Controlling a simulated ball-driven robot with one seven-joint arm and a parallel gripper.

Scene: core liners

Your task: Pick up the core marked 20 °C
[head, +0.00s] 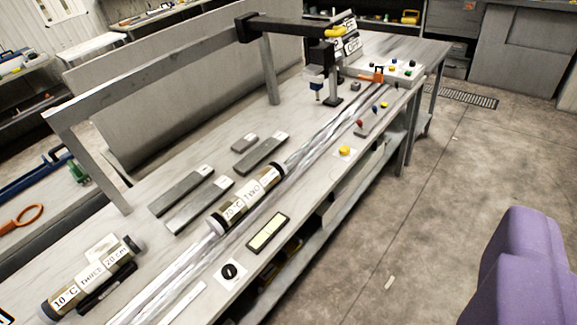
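The core marked 20 °C (247,198) is a dark cylinder with black end caps and pale labels reading "20 °C" and "TWO". It lies on its side along the clear rails (207,246) on the long grey bench, near the middle of the head view. A second core (92,278), labelled "10 °C", "THREE" and "20 cm", lies on the bench at the lower left, apart from the first.
Flat grey bars (182,191) lie behind the 20 °C core; a framed yellowish strip (268,233) lies in front. A grey overhead rail (150,72) runs above the bench's back side. A large purple shape (525,270) fills the lower right.

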